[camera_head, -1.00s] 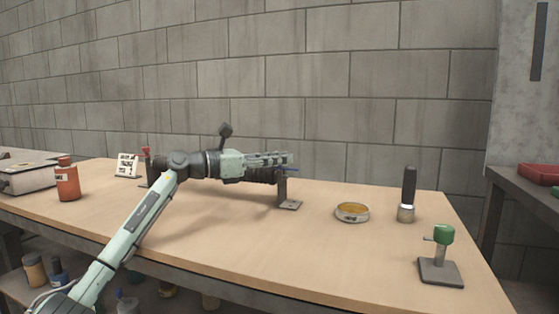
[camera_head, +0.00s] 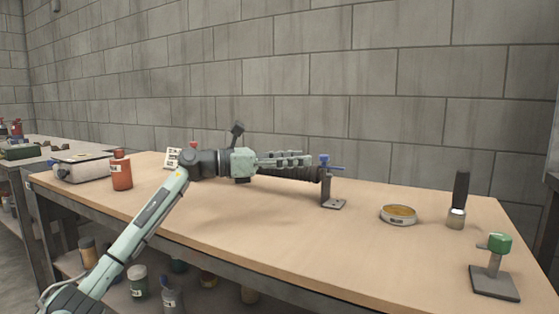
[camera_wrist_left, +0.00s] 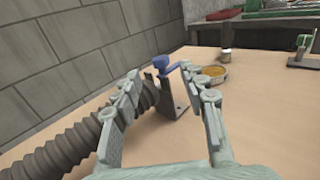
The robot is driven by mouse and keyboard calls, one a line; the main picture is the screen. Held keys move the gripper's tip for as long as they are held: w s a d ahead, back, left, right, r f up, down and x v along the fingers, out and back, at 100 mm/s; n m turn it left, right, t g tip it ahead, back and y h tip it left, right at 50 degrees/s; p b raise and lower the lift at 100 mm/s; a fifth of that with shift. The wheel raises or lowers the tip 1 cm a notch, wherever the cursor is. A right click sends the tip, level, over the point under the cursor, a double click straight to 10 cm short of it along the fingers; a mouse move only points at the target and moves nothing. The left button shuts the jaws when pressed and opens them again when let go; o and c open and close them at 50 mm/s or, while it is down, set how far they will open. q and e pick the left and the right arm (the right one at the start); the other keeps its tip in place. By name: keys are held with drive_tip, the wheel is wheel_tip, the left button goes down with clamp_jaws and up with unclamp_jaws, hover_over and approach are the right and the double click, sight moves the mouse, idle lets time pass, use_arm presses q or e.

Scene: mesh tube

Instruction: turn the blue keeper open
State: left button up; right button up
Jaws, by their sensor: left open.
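The blue keeper (camera_head: 324,161) sits on top of a grey metal bracket (camera_head: 327,188) on the bench, with a thin blue rod pointing right. It also shows in the left wrist view (camera_wrist_left: 161,62), ahead of the fingertips. My left gripper (camera_head: 310,160) is open and reaches toward the keeper from the left. In the left wrist view its two fingers (camera_wrist_left: 160,75) stand on either side of the keeper and bracket, and nothing is held. I cannot tell whether a fingertip touches the keeper. A dark ribbed tube (camera_wrist_left: 60,145) runs below the left finger to the bracket. My right gripper is not in view.
A round tin with amber content (camera_head: 398,215), a dark-handled brush (camera_head: 459,200) and a green-knobbed stand (camera_head: 497,265) are on the right of the bench. A red bottle (camera_head: 121,170) and a white card (camera_head: 173,158) stand left. The front middle of the bench (camera_head: 260,225) is clear.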

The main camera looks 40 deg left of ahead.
use_arm(q)
drive_tip(key=shift+v, duration=2.3)
